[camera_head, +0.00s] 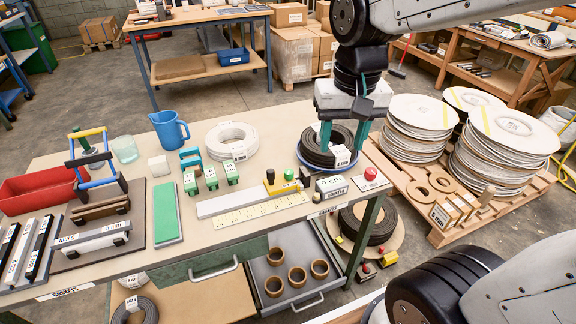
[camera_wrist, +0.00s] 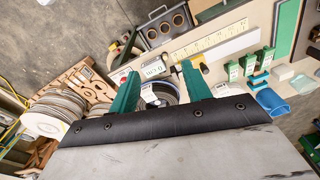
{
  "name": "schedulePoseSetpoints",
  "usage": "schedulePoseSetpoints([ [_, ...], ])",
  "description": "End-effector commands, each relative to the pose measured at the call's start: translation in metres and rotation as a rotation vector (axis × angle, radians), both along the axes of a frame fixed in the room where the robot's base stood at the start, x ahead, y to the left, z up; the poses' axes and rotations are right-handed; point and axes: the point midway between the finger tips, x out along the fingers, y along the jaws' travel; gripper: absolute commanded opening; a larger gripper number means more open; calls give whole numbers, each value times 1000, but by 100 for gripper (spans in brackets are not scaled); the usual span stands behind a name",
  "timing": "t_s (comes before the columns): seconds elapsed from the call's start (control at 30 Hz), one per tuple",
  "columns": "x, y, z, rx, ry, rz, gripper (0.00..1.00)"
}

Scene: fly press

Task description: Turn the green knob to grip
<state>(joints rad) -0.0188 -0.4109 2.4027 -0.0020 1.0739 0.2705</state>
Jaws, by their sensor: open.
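A small green knob (camera_head: 289,174) shows near the right end of the bench, between a black-and-yellow piece (camera_head: 270,178) and a dark post. I cannot make it out in the wrist view.
A white box (camera_head: 332,187) and a red-topped piece (camera_head: 370,175) stand by the bench's right edge. A yellow ruler (camera_head: 262,209) lies in front of the knob. Stacked discs (camera_head: 418,125) stand on a pallet at right.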

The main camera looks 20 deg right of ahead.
Motion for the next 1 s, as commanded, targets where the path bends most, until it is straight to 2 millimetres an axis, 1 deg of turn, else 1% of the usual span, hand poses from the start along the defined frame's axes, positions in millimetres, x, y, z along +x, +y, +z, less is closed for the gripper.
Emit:
schedulePoseSetpoints([
  [0.03,21,2,-9,3,17,-39,48],
  [0.1,50,6,-22,7,28,-106,48],
  [0.17,74,8,-35,10,36,-162,48],
  [0.2,89,10,-45,11,41,-201,48],
  [0.27,111,12,-62,13,49,-256,48],
  [0.3,125,14,-73,15,53,-292,48],
  [0.4,154,18,-101,17,64,-371,48],
  [0.5,175,20,-125,18,70,-432,48],
  [0.6,187,22,-141,19,73,-472,48],
  [0.7,193,23,-151,18,75,-493,48],
  [0.87,194,23,-169,19,77,-500,48],
  [1.0,194,23,-192,19,78,-499,48],
])
